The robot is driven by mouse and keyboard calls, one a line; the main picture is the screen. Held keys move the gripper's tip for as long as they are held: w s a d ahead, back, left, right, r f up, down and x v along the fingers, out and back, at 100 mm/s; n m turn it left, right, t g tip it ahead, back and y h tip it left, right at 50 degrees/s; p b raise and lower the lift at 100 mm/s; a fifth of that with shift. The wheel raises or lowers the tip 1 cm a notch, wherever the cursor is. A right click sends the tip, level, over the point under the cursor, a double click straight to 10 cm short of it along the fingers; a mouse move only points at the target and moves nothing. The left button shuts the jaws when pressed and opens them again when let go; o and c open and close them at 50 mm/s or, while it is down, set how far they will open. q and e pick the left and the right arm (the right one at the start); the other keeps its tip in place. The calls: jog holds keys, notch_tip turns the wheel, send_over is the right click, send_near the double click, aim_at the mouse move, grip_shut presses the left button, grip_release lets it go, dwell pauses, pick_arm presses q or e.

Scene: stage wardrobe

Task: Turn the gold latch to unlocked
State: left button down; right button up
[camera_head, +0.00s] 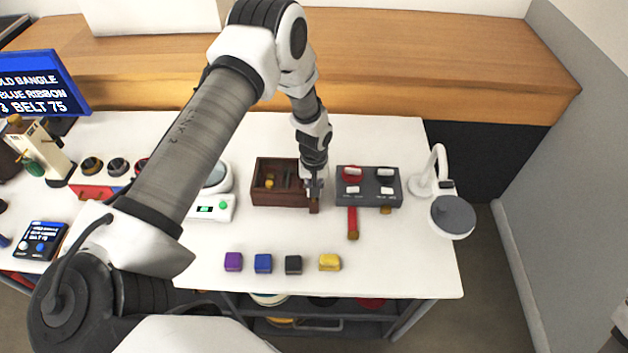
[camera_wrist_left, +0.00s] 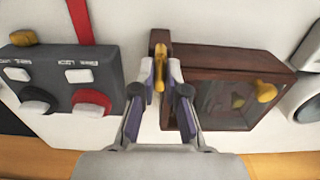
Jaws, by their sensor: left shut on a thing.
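The gold latch (camera_wrist_left: 160,66) sits on a brown wooden block at the side of a dark brown box (camera_wrist_left: 279,66) with a glass lid. In the wrist view it is a narrow bar, lengthwise between my fingertips. My left gripper (camera_wrist_left: 161,76) is shut on the latch; it also shows in the head view (camera_head: 314,188), coming down at the right end of the box (camera_head: 262,197). There the gripper mostly hides the latch. A separate gold knob (camera_wrist_left: 264,92) is on the box. I cannot read a locked or unlocked mark.
A grey switch panel (camera_head: 380,200) stands close to the right of the gripper, with a red strap (camera_head: 352,218) in front. A white scale (camera_head: 222,212) is left of the box. Purple (camera_head: 233,262), blue (camera_head: 263,263), black (camera_head: 293,265) and yellow (camera_head: 329,262) blocks line the front.

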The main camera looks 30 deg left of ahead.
pick_arm(q)
jog(key=shift+s+f, duration=0.15)
jog(key=shift+s, duration=0.05)
jog(key=c, duration=1.2)
grip_release()
jog(key=shift+w, duration=0.15)
notch_tip(320, 180, up, 12)
